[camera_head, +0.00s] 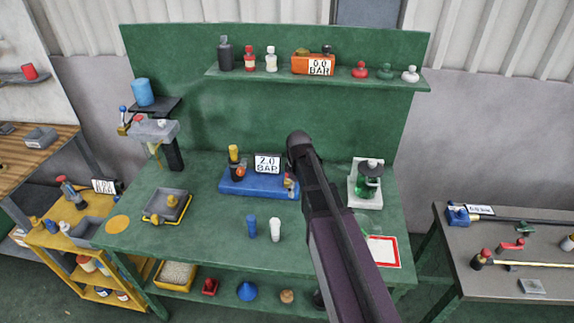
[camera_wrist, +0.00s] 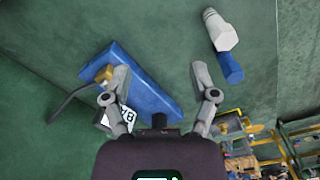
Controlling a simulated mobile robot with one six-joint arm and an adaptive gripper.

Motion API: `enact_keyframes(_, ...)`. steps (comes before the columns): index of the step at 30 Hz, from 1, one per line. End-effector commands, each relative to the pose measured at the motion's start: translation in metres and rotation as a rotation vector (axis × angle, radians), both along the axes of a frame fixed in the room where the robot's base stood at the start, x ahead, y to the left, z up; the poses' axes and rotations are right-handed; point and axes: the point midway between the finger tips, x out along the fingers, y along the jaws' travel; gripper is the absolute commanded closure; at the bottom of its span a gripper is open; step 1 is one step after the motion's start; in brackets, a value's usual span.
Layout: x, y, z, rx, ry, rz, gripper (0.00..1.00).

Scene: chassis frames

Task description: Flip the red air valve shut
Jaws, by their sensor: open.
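A blue block (camera_head: 259,187) lies on the green bench with a 2.0 BAR sign (camera_head: 267,163) behind it. A yellow post (camera_head: 234,154) with a small red-orange part (camera_head: 240,172) stands at its left, and a small brass fitting (camera_head: 291,181) at its right end. I cannot clearly make out a red valve handle on the block. In the wrist view, my gripper (camera_wrist: 160,78) is open and empty, facing the blue block (camera_wrist: 140,88). A brass fitting (camera_wrist: 104,75) with a black hose is beside the left fingertip. The head view does not clearly show the fingers.
A grey tray (camera_head: 167,205) is left, a green flask (camera_head: 368,178) right. A shelf (camera_head: 310,77) holds bottles and a 0.0 BAR sign. A red-handled part (camera_head: 510,245) lies on the right table.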

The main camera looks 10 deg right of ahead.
Motion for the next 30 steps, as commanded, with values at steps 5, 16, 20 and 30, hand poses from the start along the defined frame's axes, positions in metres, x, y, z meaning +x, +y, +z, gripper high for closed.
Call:
enact_keyframes(5,0.068,0.000,0.042,-0.004,-0.003,0.282,0.24)
enact_keyframes(16,0.137,0.001,0.077,-0.011,-0.008,0.664,0.24)
enact_keyframes(20,0.141,0.001,0.079,-0.012,-0.008,0.699,0.24)
enact_keyframes(30,0.140,0.002,0.078,-0.012,-0.008,0.702,0.24)
